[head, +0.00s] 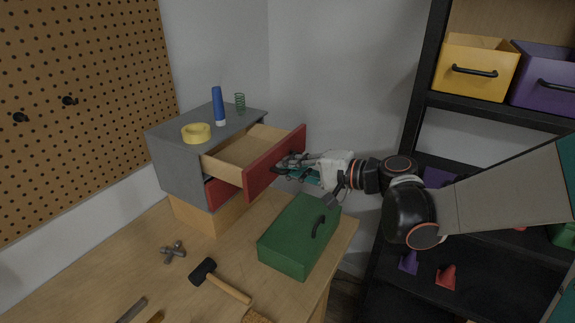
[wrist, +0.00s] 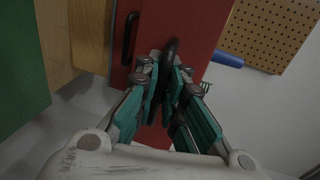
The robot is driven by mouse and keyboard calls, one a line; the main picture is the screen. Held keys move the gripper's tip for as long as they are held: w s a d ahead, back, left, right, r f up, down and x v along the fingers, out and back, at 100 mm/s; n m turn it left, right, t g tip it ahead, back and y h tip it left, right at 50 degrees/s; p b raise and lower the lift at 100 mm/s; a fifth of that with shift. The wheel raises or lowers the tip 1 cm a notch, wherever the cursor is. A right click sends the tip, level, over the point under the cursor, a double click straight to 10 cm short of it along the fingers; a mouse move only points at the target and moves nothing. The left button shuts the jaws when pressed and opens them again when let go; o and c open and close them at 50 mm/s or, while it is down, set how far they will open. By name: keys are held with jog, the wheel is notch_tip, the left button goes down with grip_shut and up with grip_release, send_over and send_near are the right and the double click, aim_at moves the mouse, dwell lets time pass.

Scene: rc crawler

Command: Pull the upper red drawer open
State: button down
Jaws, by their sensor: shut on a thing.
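The upper red drawer (head: 263,172) sticks well out of the grey cabinet (head: 180,170), and its bare wooden inside shows. Its red front also fills the upper middle of the wrist view (wrist: 196,35). My gripper (head: 287,164) is at that front, shut on the dark drawer handle (wrist: 171,50). In the wrist view my fingers (wrist: 167,80) close around the handle. The lower red drawer (head: 218,192) sits in the cabinet below the upper one, partly hidden by it. Its dark handle (wrist: 130,38) shows in the wrist view.
A yellow tape roll (head: 196,133), a blue tube (head: 218,106) and a green spring (head: 240,102) stand on the cabinet. A green toolbox (head: 298,238) is below my gripper on the bench. A hammer (head: 220,281) lies in front. Shelves (head: 430,130) stand at right.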

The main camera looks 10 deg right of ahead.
jog(key=c, duration=2)
grip_release()
jog(key=shift+o, duration=0.2)
